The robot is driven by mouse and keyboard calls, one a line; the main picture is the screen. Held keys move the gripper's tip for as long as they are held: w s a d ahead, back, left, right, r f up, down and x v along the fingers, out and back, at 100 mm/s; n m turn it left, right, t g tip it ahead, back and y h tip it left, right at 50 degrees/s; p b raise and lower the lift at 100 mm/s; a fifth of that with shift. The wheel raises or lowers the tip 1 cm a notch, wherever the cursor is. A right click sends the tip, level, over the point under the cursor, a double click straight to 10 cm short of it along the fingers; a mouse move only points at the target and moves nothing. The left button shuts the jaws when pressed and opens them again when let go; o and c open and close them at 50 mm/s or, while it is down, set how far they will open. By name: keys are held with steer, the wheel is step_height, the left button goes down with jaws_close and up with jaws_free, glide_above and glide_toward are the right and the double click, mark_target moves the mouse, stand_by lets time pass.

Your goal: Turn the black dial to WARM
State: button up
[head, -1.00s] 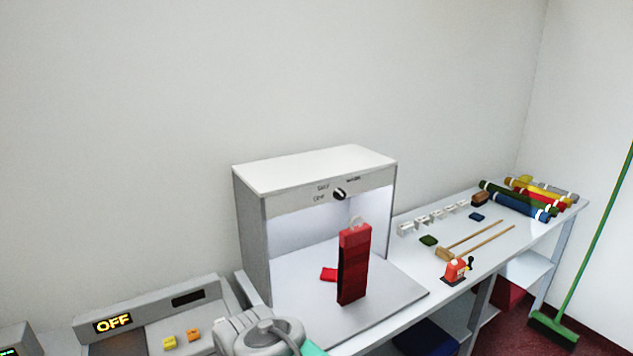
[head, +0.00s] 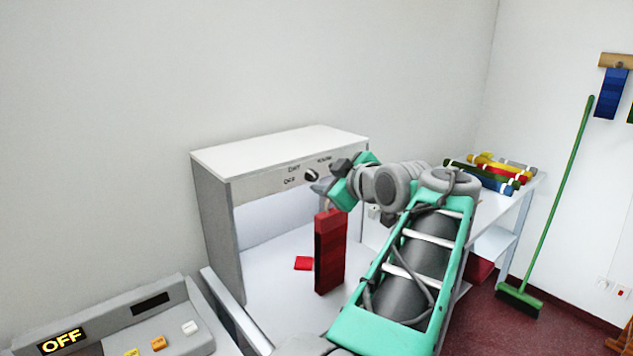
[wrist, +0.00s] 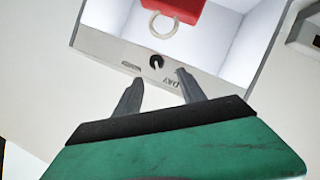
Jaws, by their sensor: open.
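The black dial (head: 312,174) sits on the front panel of the white light booth (head: 280,146), with OFF, DAY and WARM printed around it. It also shows in the wrist view (wrist: 156,61), just beyond and between my fingertips, with a light mark on it. I cannot tell for sure which word the mark points at. The DAY label (wrist: 171,83) and a small label to its left, too small to read, appear upside down there. My gripper (head: 328,176) is open and empty, just right of the dial in the head view; its fingers (wrist: 158,78) appear apart from the dial.
A red swatch block (head: 330,252) with a ring stands in the booth beside a flat red swatch (head: 303,263). A grey console (head: 150,325) reading OFF is at lower left. Coloured rolls (head: 495,170) lie at the far right; a green broom (head: 550,220) leans on the wall.

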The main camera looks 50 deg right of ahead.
mark_target(313, 175)
steer(key=x, duration=0.2)
steer(key=p+x, duration=0.1)
steer(key=x, duration=0.4)
steer(key=shift+w+d+r, duration=0.15)
steer(key=shift+d, duration=0.2)
steer(key=shift+c, duration=0.5)
jaws_close()
